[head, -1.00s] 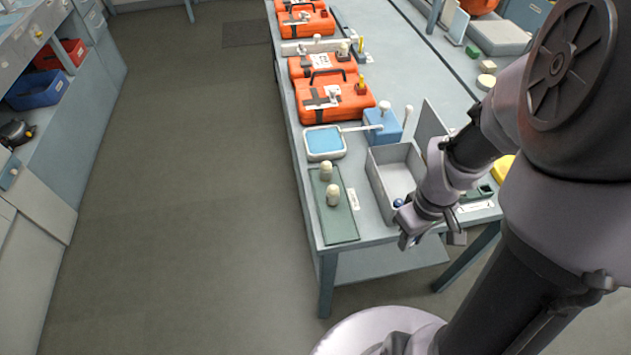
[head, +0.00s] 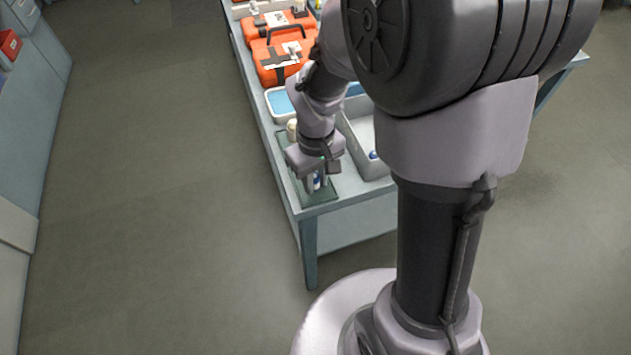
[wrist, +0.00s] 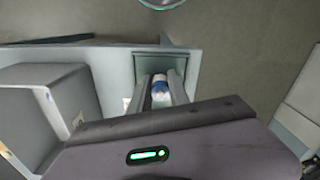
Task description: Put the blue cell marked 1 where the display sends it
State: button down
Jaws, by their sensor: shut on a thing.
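My gripper (head: 315,184) is over the green mat (head: 326,192) at the near corner of the bench. It is shut on a small blue-and-white cell (head: 316,180). In the wrist view the cell (wrist: 160,88) sits between my two fingers (wrist: 161,95), above the green mat (wrist: 150,63). Its mark cannot be read, and I cannot tell whether it touches the mat. A cream-topped cell (head: 292,127) stands at the mat's far end, partly hidden by my arm. No readable display shows.
A grey open box (head: 360,130) stands to the right of the mat, with a small blue item (head: 373,155) inside. A blue-topped tray (head: 280,102) and orange cases (head: 280,58) lie farther along the bench. The floor left of the bench is clear.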

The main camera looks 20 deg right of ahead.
aim_at(315, 178)
jog(key=shift+f, duration=0.1)
jog(key=c, duration=1.2)
grip_release()
jog(key=shift+c, duration=0.2)
notch_tip(315, 178, up, 14)
jog(key=p, duration=0.6)
jog(key=s+a+r+m+t+y, duration=0.1)
jog(key=s+a+r+m+t, duration=0.1)
jog(key=s+r, duration=0.3)
jog(key=s+a+r+m+t+y, duration=0.1)
jog(key=s+a+r+m+t, duration=0.1)
jog(key=s+r+m, duration=0.3)
jog(key=s+r+t, duration=0.1)
jog(key=s, duration=0.1)
jog(key=shift+s+t, duration=0.3)
jog(key=shift+t, duration=0.1)
